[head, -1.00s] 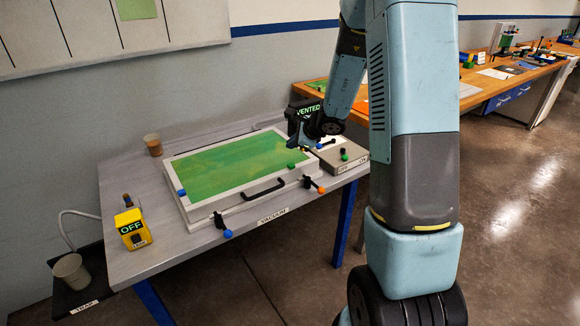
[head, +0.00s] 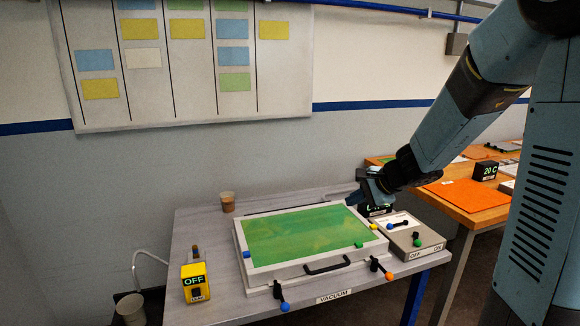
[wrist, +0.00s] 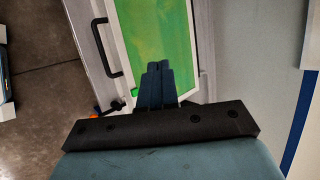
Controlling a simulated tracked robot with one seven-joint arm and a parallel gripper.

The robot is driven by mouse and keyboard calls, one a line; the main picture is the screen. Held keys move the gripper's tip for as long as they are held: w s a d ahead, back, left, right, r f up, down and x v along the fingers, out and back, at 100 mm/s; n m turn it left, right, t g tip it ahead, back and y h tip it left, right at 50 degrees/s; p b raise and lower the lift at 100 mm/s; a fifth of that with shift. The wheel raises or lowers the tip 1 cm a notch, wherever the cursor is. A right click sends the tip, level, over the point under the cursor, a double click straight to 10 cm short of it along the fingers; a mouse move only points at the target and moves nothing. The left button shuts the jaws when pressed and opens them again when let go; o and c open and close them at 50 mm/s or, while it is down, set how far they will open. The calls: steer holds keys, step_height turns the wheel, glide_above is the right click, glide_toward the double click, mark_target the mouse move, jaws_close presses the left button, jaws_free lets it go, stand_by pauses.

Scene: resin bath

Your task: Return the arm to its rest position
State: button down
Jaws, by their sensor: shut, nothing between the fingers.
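My gripper (head: 358,200) hangs at the end of my arm above the back right corner of the vacuum box, in front of a small display that it partly covers. In the wrist view my gripper's fingers (wrist: 158,66) are together with nothing between them, over the edge of the green panel. The vacuum box (head: 262,270) is a white frame around a green panel (head: 305,236), with a black handle (head: 327,265) at its front. My arm reaches in from the right side of the head view.
A grey control box (head: 412,237) with a green-knobbed lever stands right of the vacuum box. A wall board (head: 190,70) hangs above.

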steer(key=s+d+r+n+h, duration=0.1)
steer(key=s+r+n+h, duration=0.1)
steer(key=s, duration=0.7)
steer(key=s+d+r+n+h, duration=0.2)
steer(key=s+r+n, duration=0.3)
steer(key=s, duration=0.4)
steer(key=s+d+r+n+g+h, duration=0.1)
steer(key=s+d+r+n+h, duration=0.1)
steer(key=s+n, duration=0.4)
steer(key=s+r, duration=0.1)
steer(key=s, duration=0.2)
steer(key=shift+d+r+h, duration=0.2)
steer(key=shift+h, duration=0.1)
